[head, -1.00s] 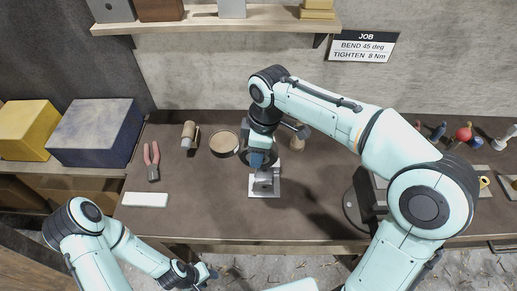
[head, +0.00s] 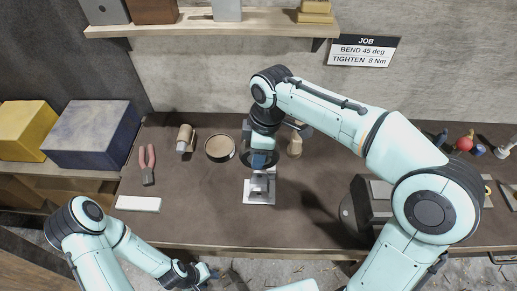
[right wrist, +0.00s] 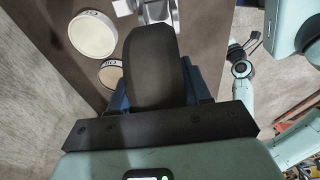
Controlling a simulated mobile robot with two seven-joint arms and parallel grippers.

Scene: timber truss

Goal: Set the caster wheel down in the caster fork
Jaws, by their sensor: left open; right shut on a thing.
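The dark caster wheel (right wrist: 152,65) is held in my right gripper (head: 259,162), which is shut on it. In the head view the wheel is largely hidden behind the gripper. The caster fork (head: 261,184) is grey metal on a pale square plate (head: 259,198) on the bench, just nearer than my right gripper. Part of the fork shows beyond the wheel in the right wrist view (right wrist: 157,12). I cannot tell whether wheel and fork touch. My left gripper (head: 207,274) is open and empty, low in front of the bench.
On the dark bench (head: 200,215) lie red pliers (head: 147,165), a white block (head: 138,204), a tan roll (head: 185,139) and a round tin (head: 219,147). A wooden peg-like piece (head: 295,145) stands right of my gripper. A grey machine (head: 372,207) stands farther right.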

